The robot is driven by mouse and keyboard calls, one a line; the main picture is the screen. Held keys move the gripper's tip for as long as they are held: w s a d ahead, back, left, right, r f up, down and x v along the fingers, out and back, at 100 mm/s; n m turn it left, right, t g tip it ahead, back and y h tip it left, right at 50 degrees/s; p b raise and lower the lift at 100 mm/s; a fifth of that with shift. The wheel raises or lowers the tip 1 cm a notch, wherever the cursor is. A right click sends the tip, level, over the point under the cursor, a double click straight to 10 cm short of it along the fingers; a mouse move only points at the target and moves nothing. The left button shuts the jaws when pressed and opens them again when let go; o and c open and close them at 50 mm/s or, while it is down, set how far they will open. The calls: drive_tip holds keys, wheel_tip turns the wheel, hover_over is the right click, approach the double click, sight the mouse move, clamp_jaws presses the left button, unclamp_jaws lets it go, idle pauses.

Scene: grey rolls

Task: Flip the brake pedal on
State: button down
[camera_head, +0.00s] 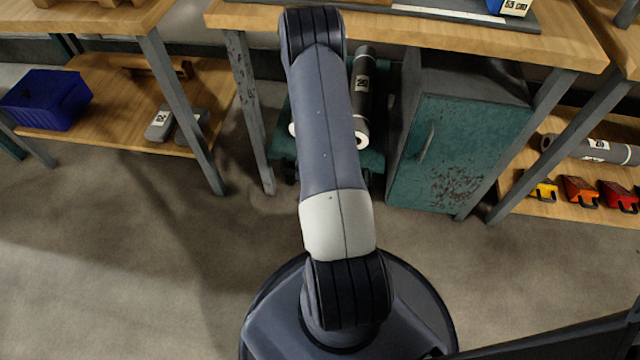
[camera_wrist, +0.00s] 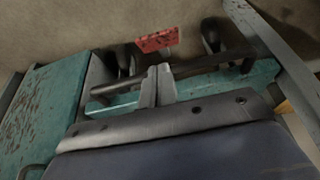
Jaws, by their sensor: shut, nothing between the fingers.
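The red brake pedal (camera_wrist: 157,40) shows in the wrist view at the edge of a teal trolley (camera_wrist: 265,72), between two dark caster wheels. My gripper (camera_wrist: 157,70) is shut and empty. Its fingertips appear just below the pedal in the picture, over a dark bar of the trolley; a small gap shows between tips and pedal. I cannot tell whether the pedal is tilted up or down. In the head view the trolley (camera_head: 375,161) stands under the workbench with grey rolls (camera_head: 363,85) on it. My arm hides my gripper, the pedal and much of the trolley there.
A teal cabinet (camera_head: 455,150) stands close on the trolley's right in the head view. A bench leg (camera_head: 250,115) is on its left, and the benchtop (camera_head: 430,32) overhangs it. The floor (camera_head: 130,240) in front is clear.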

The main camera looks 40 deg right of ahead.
drive_tip(key=b+x, duration=0.3)
drive_tip(key=x, duration=0.6)
drive_tip(key=shift+w+f+b, duration=0.1)
drive_tip(key=shift+f+b, duration=0.25)
drive_tip(key=shift+f, duration=0.05)
